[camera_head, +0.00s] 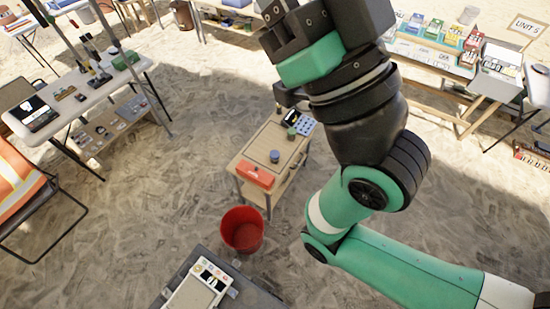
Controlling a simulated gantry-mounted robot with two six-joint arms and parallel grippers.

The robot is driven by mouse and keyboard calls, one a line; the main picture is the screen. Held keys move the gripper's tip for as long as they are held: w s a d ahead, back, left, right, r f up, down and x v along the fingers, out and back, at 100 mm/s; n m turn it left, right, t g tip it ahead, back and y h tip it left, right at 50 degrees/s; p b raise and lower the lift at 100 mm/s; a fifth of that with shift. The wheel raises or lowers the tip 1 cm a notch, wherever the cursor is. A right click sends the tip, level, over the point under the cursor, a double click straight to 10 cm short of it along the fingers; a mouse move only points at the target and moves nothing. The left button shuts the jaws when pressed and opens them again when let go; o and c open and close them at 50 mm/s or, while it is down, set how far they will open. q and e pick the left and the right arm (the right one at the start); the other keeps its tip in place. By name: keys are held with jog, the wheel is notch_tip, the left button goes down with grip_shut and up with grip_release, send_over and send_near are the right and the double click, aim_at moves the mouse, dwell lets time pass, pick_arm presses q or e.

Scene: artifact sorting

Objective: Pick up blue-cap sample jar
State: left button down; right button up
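A small jar with a blue cap (275,156) stands upright on the small wooden table (252,152) in the middle of the head view. It is apart from any gripper. My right arm comes in from the lower right and reaches up past the table's right side to the top edge. The dark end of this arm is at the top middle, partly cut off by the frame. Its fingertips cannot be made out clearly. My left arm and gripper are not in view.
A dark green jar (291,132) and a tray of small items (305,124) are at the table's far end. A red bucket (242,230) stands on the sand in front. Loaded tables stand left and upper right.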

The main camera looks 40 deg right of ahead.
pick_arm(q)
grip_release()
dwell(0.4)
